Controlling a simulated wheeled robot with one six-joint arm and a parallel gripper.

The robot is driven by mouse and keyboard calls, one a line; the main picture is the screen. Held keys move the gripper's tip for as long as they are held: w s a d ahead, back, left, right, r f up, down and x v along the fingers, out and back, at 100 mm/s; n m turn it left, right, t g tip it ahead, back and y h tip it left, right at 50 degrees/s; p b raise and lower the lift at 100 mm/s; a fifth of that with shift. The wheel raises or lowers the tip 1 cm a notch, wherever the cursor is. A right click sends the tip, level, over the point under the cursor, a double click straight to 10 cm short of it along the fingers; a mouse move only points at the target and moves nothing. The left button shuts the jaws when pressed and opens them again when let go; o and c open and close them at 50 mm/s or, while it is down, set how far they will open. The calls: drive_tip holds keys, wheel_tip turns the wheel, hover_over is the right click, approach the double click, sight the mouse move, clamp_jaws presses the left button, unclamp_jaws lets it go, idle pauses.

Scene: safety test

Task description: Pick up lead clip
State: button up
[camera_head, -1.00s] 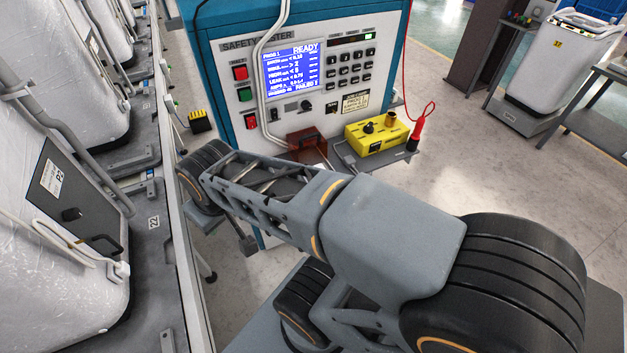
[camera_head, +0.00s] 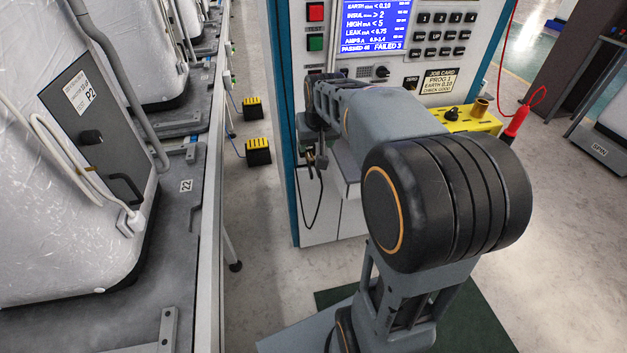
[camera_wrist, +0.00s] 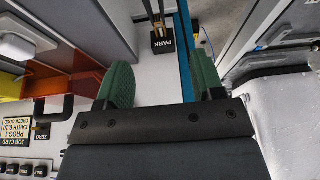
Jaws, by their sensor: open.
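My gripper (camera_wrist: 161,76) is open, with its two green-padded fingers apart and nothing between them in the wrist view. Beyond the fingertips, at the top of that view, a dark block marked PARK (camera_wrist: 162,42) stands on the tester's side. Slim dark prongs, which look like the lead clip (camera_wrist: 153,10), rise from it and are cut off by the frame edge. In the head view a small dark clip-like piece (camera_head: 318,160) with a black cable hangs at the tester's left front, beside the end of my arm. My gripper's fingers cannot be made out there.
The tester (camera_head: 455,45) stands close ahead, with its screen and keypad. A yellow box (camera_head: 470,118) and a red probe (camera_head: 517,121) are at its right. A bench with wrapped machines (camera_head: 75,200) runs along the left. Yellow-black blocks (camera_head: 257,150) sit between bench and tester.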

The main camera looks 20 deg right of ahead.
sight(313, 164)
drive_tip(key=b+x, duration=0.1)
drive_tip(key=x, duration=0.4)
drive_tip(key=b+x, duration=0.1)
drive_tip(key=x, duration=0.3)
drive_tip(key=d+b+x, duration=0.1)
drive_tip(key=x, duration=0.4)
drive_tip(key=shift+w+f+b, duration=0.25)
drive_tip(key=shift+w+b, duration=0.1)
drive_tip(key=shift+b, duration=0.05)
drive_tip(key=shift+c, duration=0.3)
drive_tip(key=c, duration=0.8)
drive_tip(key=shift+r, duration=0.15)
drive_tip(key=shift+c, duration=0.2)
drive_tip(key=shift+r, duration=0.6)
drive_tip(key=s+a+r+p, duration=0.1)
drive_tip(key=s+r, duration=0.4)
drive_tip(key=s, duration=0.4)
drive_tip(key=s+a+r+p, duration=0.1)
drive_tip(key=s+r+p, duration=0.1)
drive_tip(key=s+r, duration=0.4)
drive_tip(key=shift+s+r+p, duration=0.3)
drive_tip(key=shift+s, duration=1.4)
